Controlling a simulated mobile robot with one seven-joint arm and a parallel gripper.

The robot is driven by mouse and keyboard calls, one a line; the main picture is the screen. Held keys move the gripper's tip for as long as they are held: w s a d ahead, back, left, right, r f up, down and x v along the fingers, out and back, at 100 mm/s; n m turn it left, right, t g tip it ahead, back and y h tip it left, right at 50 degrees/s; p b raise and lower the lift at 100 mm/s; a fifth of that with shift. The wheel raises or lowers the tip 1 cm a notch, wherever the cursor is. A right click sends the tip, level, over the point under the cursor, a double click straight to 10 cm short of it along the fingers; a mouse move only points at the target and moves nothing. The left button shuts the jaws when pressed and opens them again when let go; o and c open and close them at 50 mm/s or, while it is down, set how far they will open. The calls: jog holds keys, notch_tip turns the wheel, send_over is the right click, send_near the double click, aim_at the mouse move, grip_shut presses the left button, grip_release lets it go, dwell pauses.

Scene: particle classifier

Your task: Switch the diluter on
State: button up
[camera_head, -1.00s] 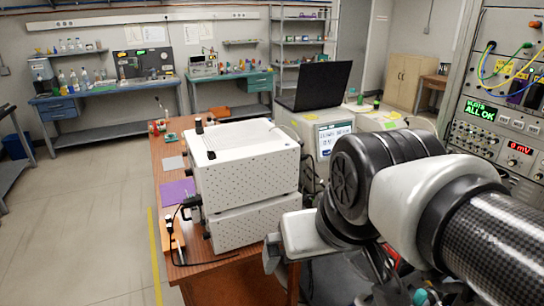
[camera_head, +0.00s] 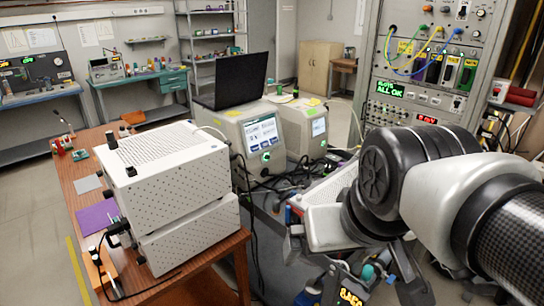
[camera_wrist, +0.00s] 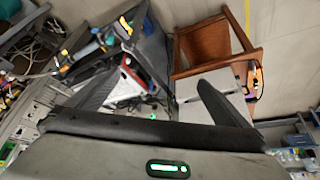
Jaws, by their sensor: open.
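No label I can read marks the diluter, so I cannot tell which device it is. Two stacked white perforated boxes (camera_head: 185,185) stand on the wooden table, with small black fittings on top and at the left side. A white instrument with a lit screen (camera_head: 240,138) stands behind them and shows a green light low on its front. A second white instrument with a smaller screen (camera_head: 305,120) stands to its right. My gripper (camera_wrist: 155,95) is open, and I see nothing held between its fingers in the wrist view. In the head view my arm hides part of the area at right.
The wooden table (camera_head: 85,170) carries a purple sheet (camera_head: 97,215). A black laptop (camera_head: 233,80) sits on the screened instrument. A light slatted surface (camera_head: 325,190) shows beside my arm. Cables hang between the devices. A tall rack (camera_head: 425,60) stands at right. The floor at left is clear.

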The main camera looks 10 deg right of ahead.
grip_shut()
dwell(0.3)
dwell(1.2)
